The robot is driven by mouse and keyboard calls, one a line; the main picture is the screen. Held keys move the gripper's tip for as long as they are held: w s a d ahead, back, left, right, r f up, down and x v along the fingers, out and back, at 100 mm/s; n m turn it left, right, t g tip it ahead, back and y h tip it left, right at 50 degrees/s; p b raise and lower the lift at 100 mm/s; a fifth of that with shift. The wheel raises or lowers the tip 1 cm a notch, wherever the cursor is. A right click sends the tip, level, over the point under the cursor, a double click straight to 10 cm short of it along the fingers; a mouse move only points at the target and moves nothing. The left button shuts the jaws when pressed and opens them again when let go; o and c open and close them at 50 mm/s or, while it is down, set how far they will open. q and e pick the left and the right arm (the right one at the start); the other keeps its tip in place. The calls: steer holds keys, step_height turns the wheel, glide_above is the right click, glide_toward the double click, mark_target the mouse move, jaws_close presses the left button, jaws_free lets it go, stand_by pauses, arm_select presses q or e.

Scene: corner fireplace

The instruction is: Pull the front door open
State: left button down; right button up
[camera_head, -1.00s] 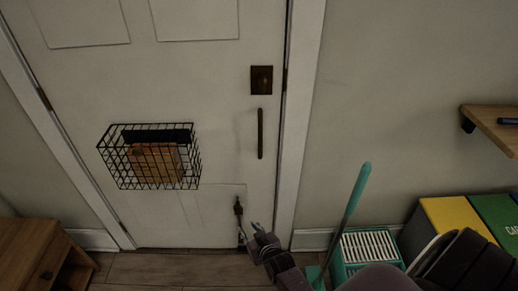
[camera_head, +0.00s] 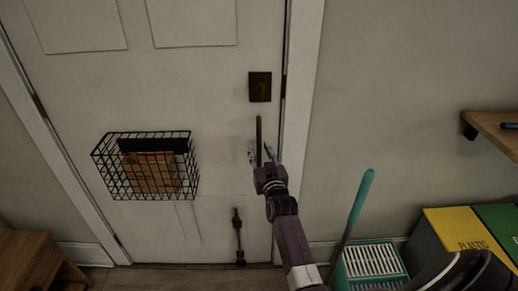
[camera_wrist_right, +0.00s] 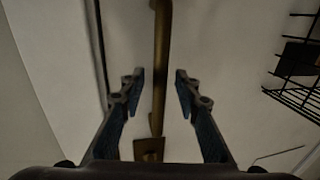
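The white front door (camera_head: 214,110) fills the middle of the head view and looks shut in its frame. Its vertical dark handle bar (camera_head: 259,135) is near the right edge, below a square lock plate (camera_head: 260,86). My right gripper (camera_head: 258,153) is at the lower part of the bar, fingers spread to either side of it. In the right wrist view the brass handle (camera_wrist_right: 160,75) runs between the two open fingertips (camera_wrist_right: 159,84), with gaps on both sides. The bar's lower end is hidden by the gripper in the head view. My left gripper is not in view.
A black wire basket (camera_head: 105,172) with papers hangs on the door. A floor bolt (camera_head: 238,235) is low on the door. A teal mop bucket (camera_head: 370,262), yellow bin (camera_head: 463,229), and wall shelf (camera_head: 492,127) are at right. A wooden cabinet (camera_head: 35,262) is at lower left.

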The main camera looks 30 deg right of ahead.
steer(key=shift+w+d, duration=0.2)
steer(key=shift+w, duration=0.25)
jaws_close()
